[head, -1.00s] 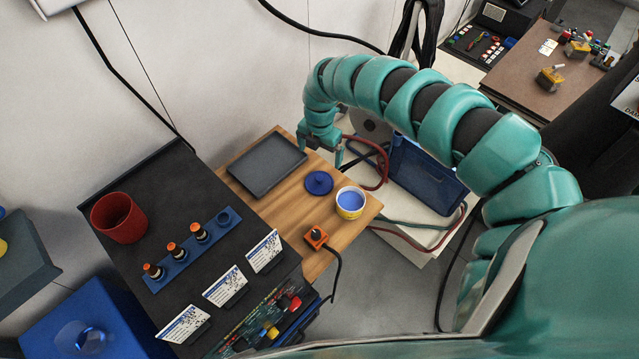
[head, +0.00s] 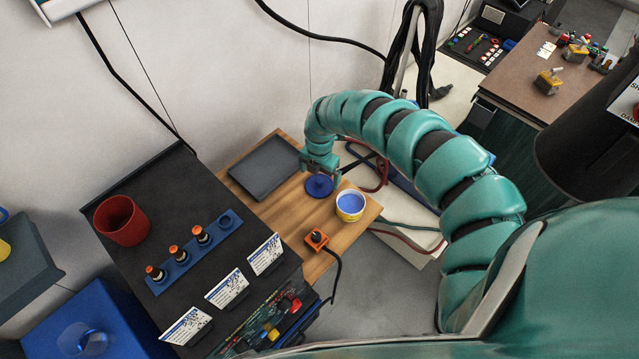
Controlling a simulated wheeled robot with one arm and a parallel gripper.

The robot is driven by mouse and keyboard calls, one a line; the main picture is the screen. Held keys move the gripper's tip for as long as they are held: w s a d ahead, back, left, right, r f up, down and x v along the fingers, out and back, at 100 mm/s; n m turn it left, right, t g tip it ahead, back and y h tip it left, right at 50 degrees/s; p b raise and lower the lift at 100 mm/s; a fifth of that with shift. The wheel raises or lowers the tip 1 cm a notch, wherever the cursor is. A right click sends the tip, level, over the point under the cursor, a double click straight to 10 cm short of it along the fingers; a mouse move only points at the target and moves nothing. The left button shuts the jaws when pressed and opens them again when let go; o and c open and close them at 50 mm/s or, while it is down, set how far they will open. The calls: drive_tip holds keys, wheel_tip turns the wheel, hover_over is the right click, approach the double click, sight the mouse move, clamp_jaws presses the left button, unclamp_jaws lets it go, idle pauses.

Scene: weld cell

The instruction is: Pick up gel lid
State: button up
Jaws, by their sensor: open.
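The gel lid (head: 319,187) is a round dark blue disc with a small knob, lying on the wooden board. My gripper (head: 320,174) is open and right above the lid, its fingers pointing down and covering the lid's far edge. I cannot tell whether the fingers touch the lid. The gel tub (head: 350,206), white and yellow with blue gel inside, stands open to the right of the lid.
A dark grey tray (head: 267,167) lies left of the lid on the wooden board (head: 290,212). An orange device (head: 316,239) with a black cable sits near the front edge. A black bench at left holds a red cup (head: 121,221) and a blue rack (head: 195,251) of bottles. Red hoses run behind my gripper.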

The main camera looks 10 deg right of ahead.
sight(319, 180)
drive_tip(key=shift+a+f+p, duration=0.15)
drive_tip(key=shift+f+p, duration=0.4)
drive_tip(key=shift+f, duration=0.8)
drive_tip(key=shift+d+f, duration=0.2)
drive_tip(key=shift+f, duration=0.45)
drive_tip(key=c, duration=0.8)
drive_tip(key=shift+a, duration=0.1)
